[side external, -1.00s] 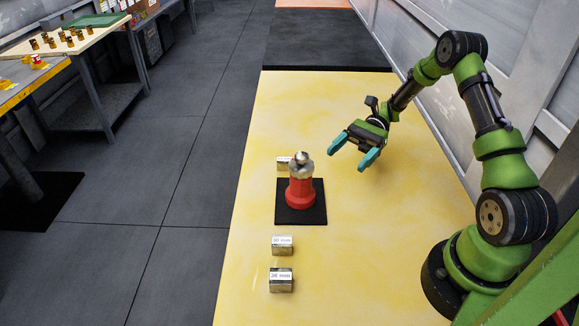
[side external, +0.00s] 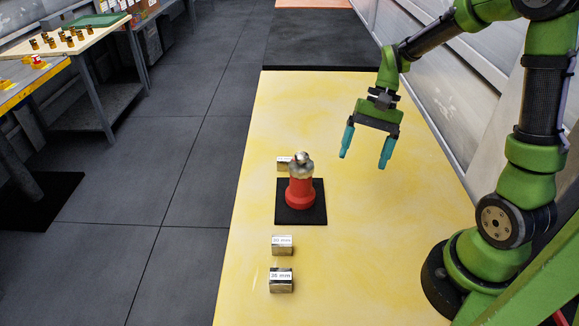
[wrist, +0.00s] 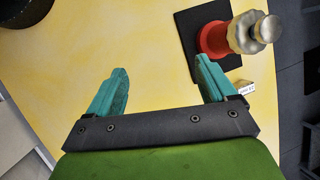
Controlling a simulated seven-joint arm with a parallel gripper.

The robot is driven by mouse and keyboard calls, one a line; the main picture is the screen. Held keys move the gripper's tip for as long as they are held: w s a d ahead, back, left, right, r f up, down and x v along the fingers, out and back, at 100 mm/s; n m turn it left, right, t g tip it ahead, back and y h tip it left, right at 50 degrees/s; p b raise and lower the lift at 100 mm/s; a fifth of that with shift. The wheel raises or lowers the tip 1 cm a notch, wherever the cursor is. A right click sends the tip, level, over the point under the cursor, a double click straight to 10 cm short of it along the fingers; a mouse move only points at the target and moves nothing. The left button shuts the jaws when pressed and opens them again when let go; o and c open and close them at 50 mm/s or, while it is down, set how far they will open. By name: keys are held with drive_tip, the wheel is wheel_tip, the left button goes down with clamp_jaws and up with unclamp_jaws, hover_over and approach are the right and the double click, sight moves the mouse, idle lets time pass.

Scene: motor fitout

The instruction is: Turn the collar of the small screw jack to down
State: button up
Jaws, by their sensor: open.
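The small screw jack has a red body (side external: 300,192) and a silver metal collar (side external: 301,171) with a rounded knob on top. It stands upright on a black square mat (side external: 318,214) on the yellow table. In the wrist view the jack's collar (wrist: 242,33) is at the upper right, beyond the right finger. My gripper (side external: 365,162) is open and empty, with teal fingers pointing down. It is above the table, to the right of the jack and apart from it. In the wrist view the open fingers (wrist: 160,80) have only bare table between them.
A metal block (side external: 283,163) stands just behind the jack. Two labelled metal blocks, one nearer (side external: 281,281) and one farther (side external: 282,245), stand in front of the mat. The yellow table (side external: 370,235) is clear to the jack's right.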

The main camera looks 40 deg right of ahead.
drive_tip(key=s+a+r+n+t+h, duration=0.1)
drive_tip(key=s+a+r+n+t, duration=0.2)
drive_tip(key=r, duration=0.3)
drive_tip(key=s+a+r+n+t+h, duration=0.2)
drive_tip(key=s+a+r+n+t, duration=0.1)
drive_tip(key=a+r+t, duration=0.1)
drive_tip(key=shift+s+a+r+t, duration=0.25)
drive_tip(key=shift+r+t, duration=0.35)
drive_tip(key=shift+r, duration=0.8)
